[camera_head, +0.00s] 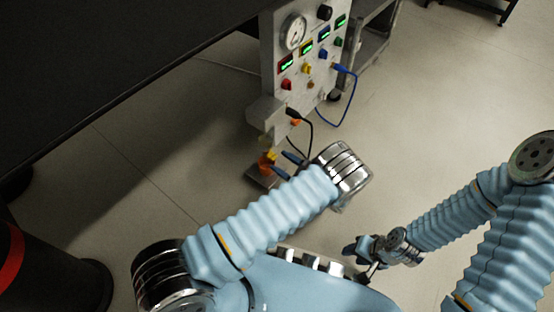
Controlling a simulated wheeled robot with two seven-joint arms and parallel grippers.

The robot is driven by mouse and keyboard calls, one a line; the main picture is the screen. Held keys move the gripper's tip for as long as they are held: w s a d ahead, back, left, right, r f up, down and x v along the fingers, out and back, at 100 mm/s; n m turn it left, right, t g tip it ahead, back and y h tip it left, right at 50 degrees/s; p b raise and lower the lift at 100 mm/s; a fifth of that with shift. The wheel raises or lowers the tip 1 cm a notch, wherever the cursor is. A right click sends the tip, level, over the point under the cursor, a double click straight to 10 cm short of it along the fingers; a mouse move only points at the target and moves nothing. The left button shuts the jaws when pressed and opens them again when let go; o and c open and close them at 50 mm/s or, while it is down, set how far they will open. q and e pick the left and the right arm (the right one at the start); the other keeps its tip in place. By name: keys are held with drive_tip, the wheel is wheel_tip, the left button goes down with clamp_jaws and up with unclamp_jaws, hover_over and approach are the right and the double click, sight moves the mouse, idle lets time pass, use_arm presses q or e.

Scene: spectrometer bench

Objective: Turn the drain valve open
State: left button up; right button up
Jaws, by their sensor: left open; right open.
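A grey instrument panel (277,90) stands at the upper middle, with a gauge, green-lit displays and coloured knobs. Low at its front is a yellow and orange fitting (267,160) above a small metal base (262,177); it looks like the drain valve, but it is too small to be certain. My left gripper (288,165) is open, its blue fingertips just right of this fitting, apparently empty. I cannot tell whether they touch it. My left wrist hides the area behind it. My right gripper (363,259) is open and empty, lower right, away from the panel.
A black cable (308,128) and a blue cable (350,104) hang from the panel close to my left gripper. A dark bench (110,60) fills the upper left. A grey cart (374,42) stands behind the panel. The floor at right is clear.

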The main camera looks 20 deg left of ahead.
sight(272, 156)
use_arm(q)
drive_tip(key=shift+x, duration=1.35)
clamp_jaws()
drive_tip(key=shift+m, duration=3.5)
drive_tip(key=shift+d, duration=0.1)
